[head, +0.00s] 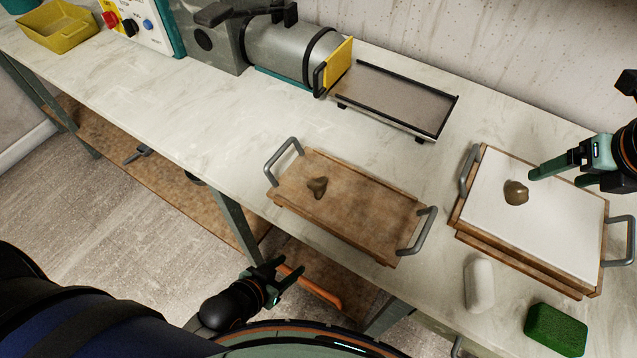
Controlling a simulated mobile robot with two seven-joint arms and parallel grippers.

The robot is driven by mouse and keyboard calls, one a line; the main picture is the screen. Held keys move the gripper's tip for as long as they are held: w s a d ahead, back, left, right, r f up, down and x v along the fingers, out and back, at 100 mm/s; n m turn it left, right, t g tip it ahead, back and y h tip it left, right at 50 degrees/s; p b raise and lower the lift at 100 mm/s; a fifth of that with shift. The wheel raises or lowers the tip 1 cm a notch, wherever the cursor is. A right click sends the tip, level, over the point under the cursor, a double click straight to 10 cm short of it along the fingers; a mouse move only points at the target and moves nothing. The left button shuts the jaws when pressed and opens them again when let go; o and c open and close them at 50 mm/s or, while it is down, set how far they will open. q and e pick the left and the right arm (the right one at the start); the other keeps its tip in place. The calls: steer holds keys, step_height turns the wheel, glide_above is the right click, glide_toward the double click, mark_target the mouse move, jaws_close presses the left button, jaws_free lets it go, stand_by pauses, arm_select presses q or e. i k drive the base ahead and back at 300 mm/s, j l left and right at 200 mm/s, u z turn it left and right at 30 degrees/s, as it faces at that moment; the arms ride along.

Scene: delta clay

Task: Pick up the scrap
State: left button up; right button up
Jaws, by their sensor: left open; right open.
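Two small brown clay-like lumps are in the head view, and I cannot tell which one is the scrap. One lump (317,187) lies on the left part of a wooden tray (372,215) with grey handles. The other lump (516,192) lies on a white-topped wooden board (560,235) at the right. My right gripper (556,179) is open and empty, just right of the lump on the white top, with one finger close to it. My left gripper (288,277) is open and empty in front of the table edge, below the wooden tray.
A dark-rimmed tray (395,98) sits beside a grey cylindrical machine (290,50) at the back. A white rounded bar (479,285) and a green block (555,329) lie at the front right. A yellow bin (57,27) stands far left. The table's left middle is clear.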

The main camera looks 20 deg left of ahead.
mark_target(318, 186)
steer(key=k+j+u, duration=0.2)
steer(key=j, duration=0.25)
steer(key=j+u, duration=0.2)
steer(key=j, duration=0.25)
steer(key=k+j+u, duration=0.15)
steer(key=j, duration=0.35)
steer(key=i, duration=0.05)
